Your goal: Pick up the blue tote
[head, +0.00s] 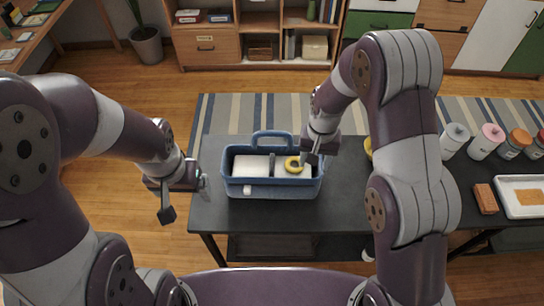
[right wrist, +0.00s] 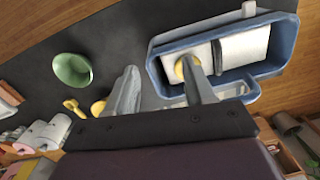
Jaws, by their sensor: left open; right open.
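The blue tote (head: 272,189) stands upright on the dark table, with its handle arched up at the back. It holds white boxes (head: 250,166) and a yellow ring (head: 293,165). My left gripper (head: 186,198) is open and empty, just left of the tote and apart from it. My right gripper (head: 308,159) is open above the tote's right end. In the right wrist view the tote (right wrist: 286,38) lies beyond my right gripper (right wrist: 158,82), and one finger overlaps the tote and the yellow ring. Whether that finger touches anything cannot be told.
The dark table (head: 215,212) carries canisters (head: 487,141), a brown block (head: 485,198) and a white tray (head: 510,205) at the right. A green bowl (right wrist: 72,70) shows in the right wrist view. Shelves (head: 255,50) stand at the back. Table left of the tote is bare.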

